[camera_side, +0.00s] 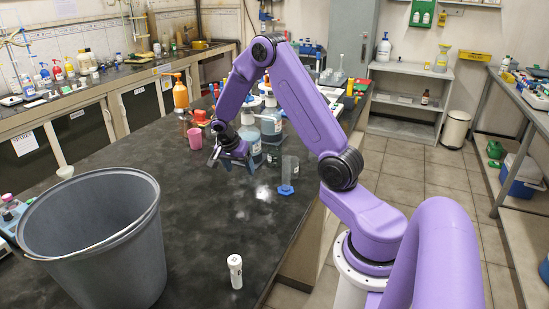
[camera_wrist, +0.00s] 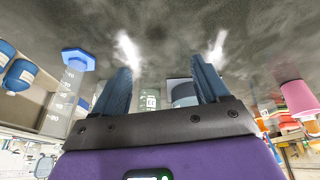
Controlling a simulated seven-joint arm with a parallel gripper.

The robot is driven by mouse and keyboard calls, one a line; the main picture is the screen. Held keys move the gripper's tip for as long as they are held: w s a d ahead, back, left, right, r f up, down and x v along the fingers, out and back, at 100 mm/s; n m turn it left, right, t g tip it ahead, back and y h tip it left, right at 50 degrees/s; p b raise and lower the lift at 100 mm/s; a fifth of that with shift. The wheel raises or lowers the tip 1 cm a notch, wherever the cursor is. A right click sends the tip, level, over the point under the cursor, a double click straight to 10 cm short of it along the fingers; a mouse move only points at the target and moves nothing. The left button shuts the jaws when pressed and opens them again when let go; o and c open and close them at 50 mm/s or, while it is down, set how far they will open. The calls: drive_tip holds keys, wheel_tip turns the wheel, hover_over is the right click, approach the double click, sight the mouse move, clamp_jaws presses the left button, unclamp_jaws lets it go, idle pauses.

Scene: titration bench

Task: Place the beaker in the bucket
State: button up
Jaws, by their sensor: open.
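The grey bucket (camera_side: 112,270) stands upright on the black bench at the front left of the side view, open at the top; its visible inner wall is bare. My gripper (camera_side: 231,166) points down over the far part of the bench. Its blue fingers (camera_wrist: 161,66) are apart in the wrist view, with nothing clasped between them. A clear vessel with blue contents (camera_side: 251,144) stands just behind my gripper. I cannot tell for certain which vessel is the beaker. A pink cup (camera_side: 195,138) stands left of my gripper and also shows in the wrist view (camera_wrist: 298,97).
A clear graduated cylinder with a blue hexagonal base (camera_side: 286,189) stands close to the right of my gripper. A small white cylinder (camera_side: 235,271) stands near the bench's front edge. Orange and blue-filled bottles stand farther back. The bench between bucket and gripper is clear.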

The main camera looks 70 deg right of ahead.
sight(275, 154)
drive_tip(key=d+f+m, duration=0.1)
drive_tip(key=d, duration=0.1)
drive_tip(key=s+d+f+m, duration=0.1)
drive_tip(key=d, duration=0.2)
drive_tip(key=d+f+m, duration=0.1)
drive_tip(key=d+m, duration=0.1)
drive_tip(key=shift+s+d+f+g, duration=0.15)
drive_tip(key=shift+s+f+g, duration=0.1)
drive_tip(key=shift+g, duration=0.15)
drive_tip(key=d, duration=0.3)
drive_tip(key=s+d, duration=0.1)
drive_tip(key=d, duration=0.2)
drive_tip(key=shift+s, duration=0.2)
drive_tip(key=d, duration=0.2)
drive_tip(key=s+d, duration=0.1)
drive_tip(key=d, duration=0.3)
drive_tip(key=shift+s, duration=0.25)
drive_tip(key=shift+f, duration=0.55)
drive_tip(key=c, duration=0.8)
